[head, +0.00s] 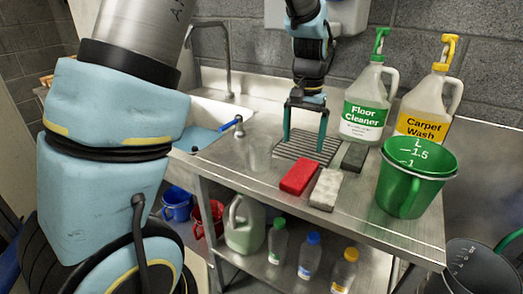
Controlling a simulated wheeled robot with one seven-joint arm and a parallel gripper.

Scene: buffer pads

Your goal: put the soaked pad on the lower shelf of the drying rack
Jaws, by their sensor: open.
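Three block-shaped pads lie on the steel counter: a red pad (299,176), a mottled pale grey pad (326,189) and a dark pad (354,157). I cannot tell by sight which one is soaked. My gripper (304,147) points down over a dark slatted grate (290,150) set in the counter, behind the red pad. Its two fingers are apart with nothing between them. No drying rack can be made out for certain in the head view.
Floor cleaner (363,105) and carpet wash (424,105) jugs stand at the back right. A green measuring jug (405,190) stands at the right front. Several bottles stand on the shelf under the counter (275,283).

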